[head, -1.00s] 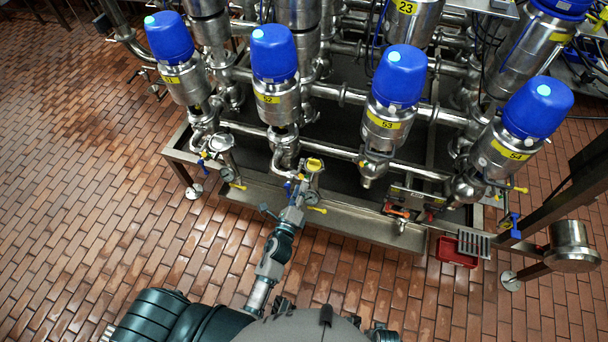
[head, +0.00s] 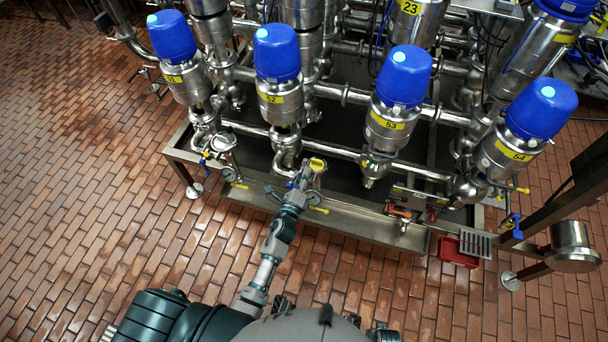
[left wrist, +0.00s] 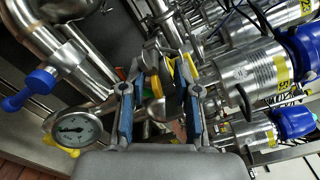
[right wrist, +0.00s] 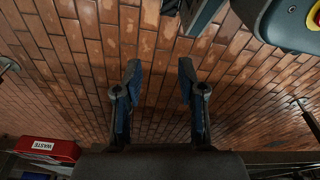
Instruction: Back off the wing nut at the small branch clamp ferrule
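My left gripper (head: 303,177) reaches the small branch below valve 52 (head: 281,95), close to a yellow-topped fitting (head: 317,164). In the left wrist view, my left gripper (left wrist: 158,78) has its two blue-padded fingers apart. Metal clamp parts and a yellow piece (left wrist: 168,72) show between and just beyond the fingertips. I cannot make out the wing nut clearly, nor whether a finger touches it. A round pressure gauge (left wrist: 77,129) sits left of the fingers. My right gripper (right wrist: 160,80) is open and empty above the brick floor.
Valves 51 (head: 182,65), 53 (head: 392,100) and 54 (head: 520,135) stand beside the branch, with pipes around. A steel frame edge (head: 330,222) runs in front. A red waste bin (right wrist: 48,149) is at lower left in the right wrist view. The tiled floor (head: 100,220) is clear.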

